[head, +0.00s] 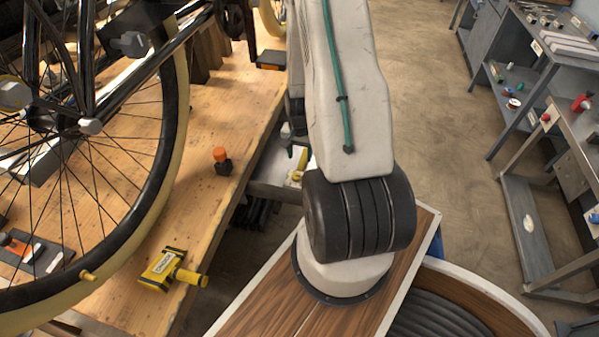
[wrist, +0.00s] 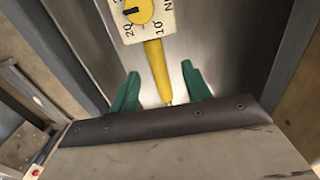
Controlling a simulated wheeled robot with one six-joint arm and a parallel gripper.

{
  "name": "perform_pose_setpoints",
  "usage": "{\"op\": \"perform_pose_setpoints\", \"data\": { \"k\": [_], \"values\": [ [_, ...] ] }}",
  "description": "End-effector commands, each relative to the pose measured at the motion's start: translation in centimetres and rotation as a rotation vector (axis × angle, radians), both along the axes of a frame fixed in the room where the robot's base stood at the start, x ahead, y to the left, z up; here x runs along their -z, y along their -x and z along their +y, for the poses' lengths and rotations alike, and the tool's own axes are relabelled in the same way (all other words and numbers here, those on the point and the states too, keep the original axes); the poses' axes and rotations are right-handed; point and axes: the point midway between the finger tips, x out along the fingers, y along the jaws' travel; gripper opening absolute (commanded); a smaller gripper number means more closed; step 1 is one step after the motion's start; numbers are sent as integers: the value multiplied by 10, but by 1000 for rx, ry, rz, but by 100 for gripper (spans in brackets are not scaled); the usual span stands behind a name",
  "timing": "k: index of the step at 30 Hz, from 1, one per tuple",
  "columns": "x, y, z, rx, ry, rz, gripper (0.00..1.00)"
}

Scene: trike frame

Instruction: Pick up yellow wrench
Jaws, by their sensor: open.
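The yellow wrench (wrist: 157,68) shows in the wrist view with its yellow shaft running down between my fingers. Its pale dial plate, with a yellow disc and numbers, is at the top and partly cut off by the frame. It lies on a grey metal surface. My gripper (wrist: 160,72) is open, with one green finger on each side of the shaft. I cannot tell whether either finger touches it. In the head view a small yellow part (head: 298,174) shows in a grey tray beside my arm; the arm hides the gripper there.
A wooden workbench (head: 225,113) at left holds a bicycle wheel (head: 178,110), a yellow-black tool (head: 163,268) and an orange-capped black item (head: 221,160). Grey walls flank the wrench in the wrist view. Open floor (head: 425,130) and grey shelving (head: 545,85) are at right.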

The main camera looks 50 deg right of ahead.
Motion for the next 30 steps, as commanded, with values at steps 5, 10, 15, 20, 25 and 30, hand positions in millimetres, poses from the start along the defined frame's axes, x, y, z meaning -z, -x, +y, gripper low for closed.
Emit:
{"op": "perform_pose_setpoints", "data": {
  "k": [5, 10, 15, 20, 25, 30],
  "values": [
    [26, 4, -5, 0, -2, 2, 48],
    [44, 3, -6, -2, -1, 2, 48],
    [47, 3, -6, -2, -1, 0, 48],
    [47, 3, -6, -2, -1, 0, 34],
    [47, 3, -6, -2, -1, 0, 0],
    [47, 3, -6, -2, -1, 0, 0]
  ]
}}
